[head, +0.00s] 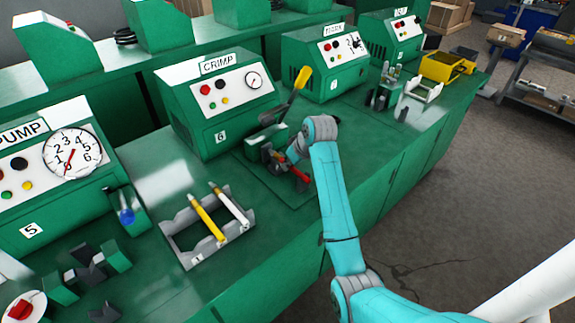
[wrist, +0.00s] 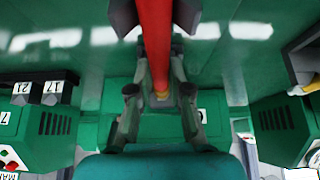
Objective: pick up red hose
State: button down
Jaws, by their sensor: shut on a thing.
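The red hose (head: 301,175) shows at the crimp press, partly hidden by my gripper (head: 284,160). In the wrist view the red hose (wrist: 153,40) runs lengthwise between the fingers of my gripper (wrist: 155,18), with a yellowish end (wrist: 161,95) toward the palm. The gripper is shut on the hose. The crimp machine (head: 220,100), numbered 6, stands behind it on the green bench. I cannot tell whether the hose still touches the press.
A grey rack (head: 187,258) holds a yellow and a white hose to the left. The pump machine (head: 50,180) is further left. The press has a yellow-handled lever (head: 300,78) close to my gripper. A mark machine (head: 325,60) stands to the right. Open floor (head: 440,200) lies in front of the bench.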

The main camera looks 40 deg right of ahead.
jog(key=shift+r, duration=0.5)
notch_tip(320, 180, up, 3)
jog(key=s, duration=1.8)
jog(key=shift+d, duration=0.4)
